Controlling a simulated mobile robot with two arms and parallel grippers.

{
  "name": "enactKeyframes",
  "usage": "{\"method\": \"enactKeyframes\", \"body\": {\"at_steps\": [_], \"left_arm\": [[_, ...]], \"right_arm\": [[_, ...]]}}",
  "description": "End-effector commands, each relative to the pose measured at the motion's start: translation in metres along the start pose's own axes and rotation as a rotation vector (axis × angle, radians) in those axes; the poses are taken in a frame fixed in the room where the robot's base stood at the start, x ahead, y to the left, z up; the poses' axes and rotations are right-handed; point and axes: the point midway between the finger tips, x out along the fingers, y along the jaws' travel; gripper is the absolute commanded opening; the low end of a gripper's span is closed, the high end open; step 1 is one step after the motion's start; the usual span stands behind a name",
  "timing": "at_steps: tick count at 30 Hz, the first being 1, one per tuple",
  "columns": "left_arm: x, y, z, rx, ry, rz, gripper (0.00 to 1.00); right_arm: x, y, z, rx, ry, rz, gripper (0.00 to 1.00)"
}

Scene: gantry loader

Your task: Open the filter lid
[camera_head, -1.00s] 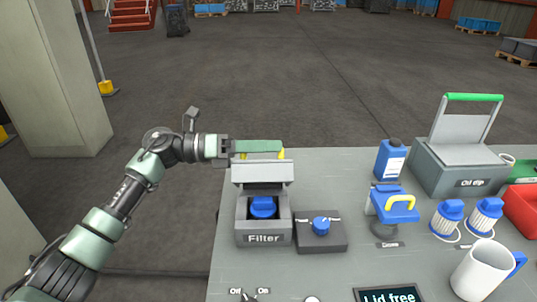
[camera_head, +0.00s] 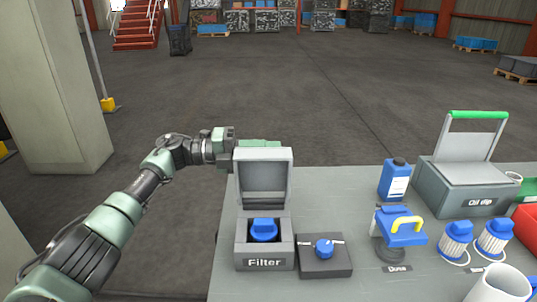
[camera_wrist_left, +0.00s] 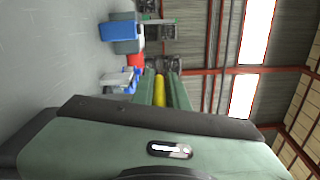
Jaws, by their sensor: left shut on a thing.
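The grey filter box (camera_head: 264,263) with the label "Filter" stands at the left front of the bench. Its lid (camera_head: 264,176) is raised to about upright at the back of the box. Inside the box a blue filter cap (camera_head: 264,230) shows. My left gripper (camera_head: 259,144) is behind the lid's top edge, its fingertips partly hidden by the lid. In the left wrist view the green fingers are closed on a yellow handle (camera_wrist_left: 160,90). My right gripper is not in view.
A dark box with a blue knob (camera_head: 324,249) stands right beside the filter box.

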Motion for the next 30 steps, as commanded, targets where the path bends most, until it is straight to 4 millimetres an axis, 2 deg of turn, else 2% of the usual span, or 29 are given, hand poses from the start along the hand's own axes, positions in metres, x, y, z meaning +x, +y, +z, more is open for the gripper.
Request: {"method": "enactKeyframes", "body": {"at_steps": [6,17,18,20,30], "left_arm": [[-0.0001,0.0052,0.0024,-0.035,-0.002,0.002,0.0],[0.0,0.0059,0.002,-0.037,0.0,0.003,0.0],[0.0,0.006,0.002,-0.037,0.0,0.003,0.2],[0.0,0.006,0.0019,-0.037,0.0,0.003,0.34],[-0.0018,0.0043,0.0024,-0.035,0.0,0.002,0.34]], "right_arm": [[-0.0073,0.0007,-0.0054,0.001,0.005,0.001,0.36],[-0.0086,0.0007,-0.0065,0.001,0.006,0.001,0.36],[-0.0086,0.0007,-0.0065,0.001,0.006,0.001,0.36],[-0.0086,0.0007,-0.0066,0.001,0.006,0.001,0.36],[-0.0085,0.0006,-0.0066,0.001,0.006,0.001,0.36]]}}
